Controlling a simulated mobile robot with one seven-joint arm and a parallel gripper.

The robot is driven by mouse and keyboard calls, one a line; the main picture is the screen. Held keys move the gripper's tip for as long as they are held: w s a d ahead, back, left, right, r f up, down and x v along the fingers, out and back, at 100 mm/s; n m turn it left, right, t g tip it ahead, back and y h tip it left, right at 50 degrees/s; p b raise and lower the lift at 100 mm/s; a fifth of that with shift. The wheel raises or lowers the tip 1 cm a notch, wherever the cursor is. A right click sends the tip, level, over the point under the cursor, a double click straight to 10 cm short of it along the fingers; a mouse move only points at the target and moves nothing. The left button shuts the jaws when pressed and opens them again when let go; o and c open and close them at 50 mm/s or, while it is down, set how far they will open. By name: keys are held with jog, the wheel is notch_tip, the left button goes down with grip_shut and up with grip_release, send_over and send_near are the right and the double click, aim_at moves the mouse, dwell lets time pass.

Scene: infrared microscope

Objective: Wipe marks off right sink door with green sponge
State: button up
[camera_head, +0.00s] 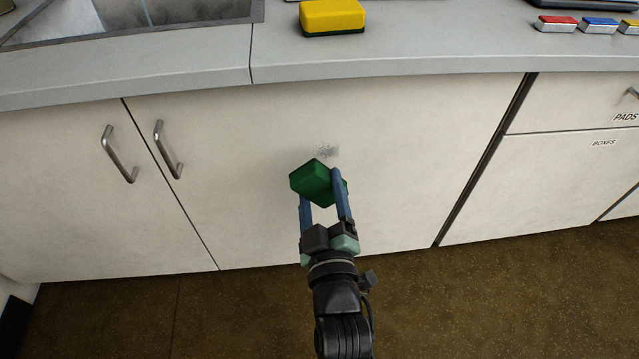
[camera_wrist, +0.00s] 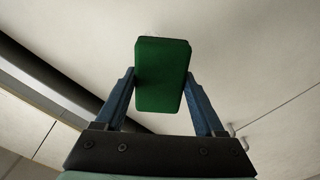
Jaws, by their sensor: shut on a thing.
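My gripper (camera_head: 323,190) is shut on the green sponge (camera_head: 311,182), which sits tilted between its blue fingers. The sponge also shows in the wrist view (camera_wrist: 162,78), upright between the fingertips. The right sink door (camera_head: 400,150) is cream white and closed, with a metal handle (camera_head: 168,150) at its upper left. A grey smudged mark (camera_head: 327,151) is on the door just above the sponge in the head view. I cannot tell whether the sponge touches the door. The sponge may hide part of the marks.
A yellow sponge (camera_head: 332,17) lies on the grey counter (camera_head: 420,55) above the door. The left sink door (camera_head: 70,190) has its own handle (camera_head: 119,154). Drawers labelled PADS and BOXES (camera_head: 570,160) are at right. The brown floor (camera_head: 500,300) looks clear.

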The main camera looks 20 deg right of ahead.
jog(key=shift+s, duration=0.1)
jog(key=shift+p+v, duration=0.6)
jog(key=shift+v, duration=0.8)
jog(key=shift+b+x, duration=1.1)
jog(key=shift+x, duration=2.35)
jog(key=shift+b+x, duration=0.55)
jog(key=shift+x, duration=0.45)
